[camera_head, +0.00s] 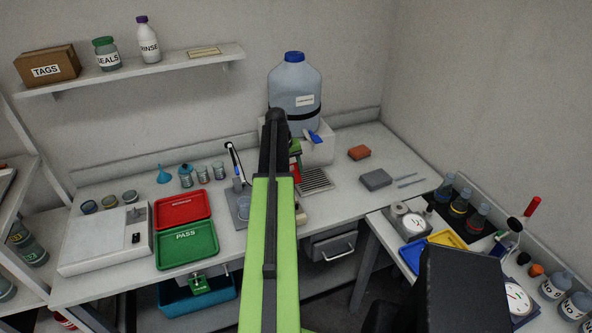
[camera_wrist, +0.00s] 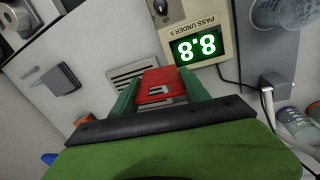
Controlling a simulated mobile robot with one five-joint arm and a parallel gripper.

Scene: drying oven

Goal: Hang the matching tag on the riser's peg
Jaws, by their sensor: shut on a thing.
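My gripper (camera_wrist: 160,97) is shut on a red tag (camera_wrist: 160,80) with a pale slot-like mark. The green fingers are on either side of it. In the head view, the tag (camera_head: 296,172) shows as a small red patch beside my arm, above the bench. In the wrist view, a meter with a lit green display (camera_wrist: 199,46) appears to read 8.8, seen upside down, with "PASS UNDER 5" printed beside it. A white riser-like block (camera_head: 318,150) stands under the large blue-capped bottle (camera_head: 294,88). I cannot make out a peg; my arm hides part of that area.
A red tray (camera_head: 182,207) and a green PASS tray (camera_head: 187,244) lie on the bench at left. A slotted grate (camera_head: 315,181), a grey block (camera_head: 376,180) and an orange block (camera_head: 359,153) lie to the right of my arm. Small glassware stands at left.

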